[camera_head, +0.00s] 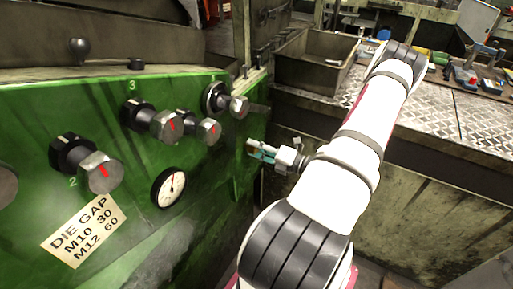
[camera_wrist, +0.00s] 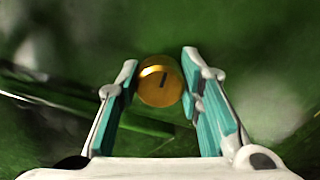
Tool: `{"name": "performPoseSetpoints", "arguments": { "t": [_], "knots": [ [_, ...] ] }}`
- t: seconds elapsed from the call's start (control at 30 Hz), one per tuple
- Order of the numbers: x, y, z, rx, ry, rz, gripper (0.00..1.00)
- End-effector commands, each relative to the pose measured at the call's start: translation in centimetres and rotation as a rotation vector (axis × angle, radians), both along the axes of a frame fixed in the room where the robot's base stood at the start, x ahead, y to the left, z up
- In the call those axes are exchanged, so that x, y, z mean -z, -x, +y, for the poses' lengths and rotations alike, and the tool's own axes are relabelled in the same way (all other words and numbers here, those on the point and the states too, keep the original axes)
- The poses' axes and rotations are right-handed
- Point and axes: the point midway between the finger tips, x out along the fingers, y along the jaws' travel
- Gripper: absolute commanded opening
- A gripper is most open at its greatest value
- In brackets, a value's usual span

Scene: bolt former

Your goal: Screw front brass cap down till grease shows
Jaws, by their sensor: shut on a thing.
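The front brass cap (camera_wrist: 160,88) shows in the wrist view as a round golden cap with a short dark mark on its face. It sits against a green surface, between the teal-padded fingers of my gripper (camera_wrist: 160,66). The fingers are shut on the cap, one at each side, near their tips. In the head view my gripper (camera_head: 262,152) is at the right end of the green machine panel (camera_head: 225,170), and I cannot make out the cap there. I see no grease around the cap in the wrist view.
The green panel carries several dark knobs with hex ends (camera_head: 102,172), a round gauge (camera_head: 169,187) and a die gap label (camera_head: 84,231). A metal bin (camera_head: 314,65) stands behind. A tread-plate bench (camera_head: 455,115) with tools is at the right.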

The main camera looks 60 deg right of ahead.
Motion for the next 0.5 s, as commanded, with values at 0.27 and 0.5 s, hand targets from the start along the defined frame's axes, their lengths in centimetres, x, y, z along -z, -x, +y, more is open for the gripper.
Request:
{"name": "performPoseSetpoints", "arguments": {
  "t": [0.27, 0.5],
  "knots": [
    [0.02, 0.0, -0.05, 0.001, 0.002, 0.0, 0.54],
    [0.01, 0.05, -0.04, 0.001, 0.002, 0.0, 0.54]
  ]
}}
